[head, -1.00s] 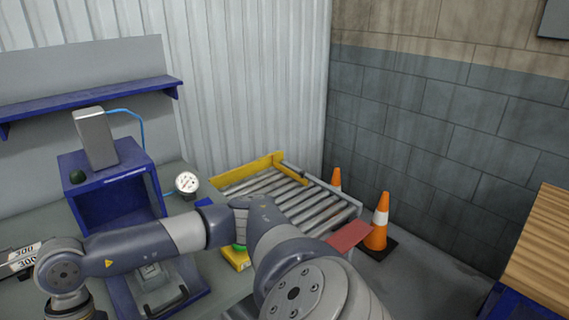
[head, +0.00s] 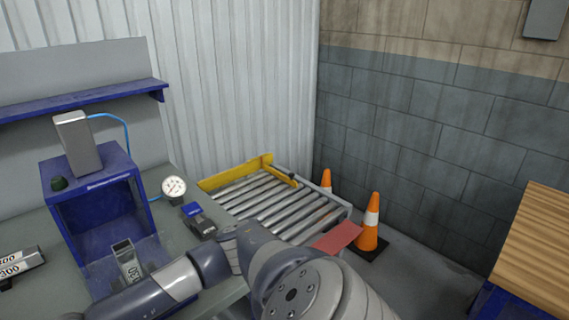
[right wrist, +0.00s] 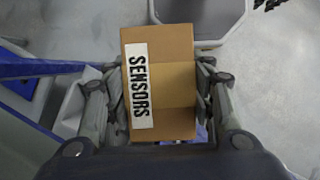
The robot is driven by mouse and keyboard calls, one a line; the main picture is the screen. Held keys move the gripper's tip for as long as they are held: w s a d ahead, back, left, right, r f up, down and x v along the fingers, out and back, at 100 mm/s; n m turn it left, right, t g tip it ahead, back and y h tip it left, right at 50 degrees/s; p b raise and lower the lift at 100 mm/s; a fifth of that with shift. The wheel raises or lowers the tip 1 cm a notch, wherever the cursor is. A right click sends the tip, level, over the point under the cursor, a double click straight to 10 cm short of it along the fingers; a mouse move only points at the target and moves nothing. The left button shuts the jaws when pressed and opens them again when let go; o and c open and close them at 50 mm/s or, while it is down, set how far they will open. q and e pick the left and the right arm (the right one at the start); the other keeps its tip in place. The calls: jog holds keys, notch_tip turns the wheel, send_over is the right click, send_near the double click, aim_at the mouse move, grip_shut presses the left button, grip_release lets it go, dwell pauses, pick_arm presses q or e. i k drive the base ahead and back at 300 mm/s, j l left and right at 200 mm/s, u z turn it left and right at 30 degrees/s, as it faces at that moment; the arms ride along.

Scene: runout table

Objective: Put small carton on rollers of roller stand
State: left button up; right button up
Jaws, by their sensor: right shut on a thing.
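The roller stand (head: 275,205) is beyond my arm in the middle of the head view, with bare metal rollers and a yellow rail at its back and left. The small carton (right wrist: 175,60) is brown cardboard with a white SENSORS label and shows only in the right wrist view. My right gripper (right wrist: 162,78) is shut on it, one finger along each side. The carton and this gripper are not visible in the head view. My left gripper is not in view.
A bench with a blue frame (head: 100,205), a round dial (head: 174,187) and a dark blue-topped device (head: 198,220) is left of the stand. Orange cones (head: 371,222) stand right of it, near a red plate (head: 338,237). A wooden-topped table (head: 540,245) is at far right.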

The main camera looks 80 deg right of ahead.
aim_at(287, 220)
jog(key=l+z, duration=0.3)
jog(key=z, duration=0.15)
jog(key=l+z, duration=0.65)
jog(key=z, duration=0.2)
jog(key=i+l+z, duration=0.1)
jog(key=l+z, duration=0.3)
jog(key=i+l+z, duration=0.1)
jog(key=z, duration=0.35)
jog(key=i+l+z, duration=0.2)
jog(key=z, duration=0.2)
jog(key=i+l+u, duration=0.3)
jog(key=i, duration=0.25)
jog(key=i+l+u, duration=0.1)
jog(key=u, duration=0.3)
jog(key=i+l+u, duration=0.15)
jog(key=u, duration=0.25)
jog(key=i+l+u, duration=0.1)
jog(key=u, duration=0.25)
jog(key=l+u, duration=1.2)
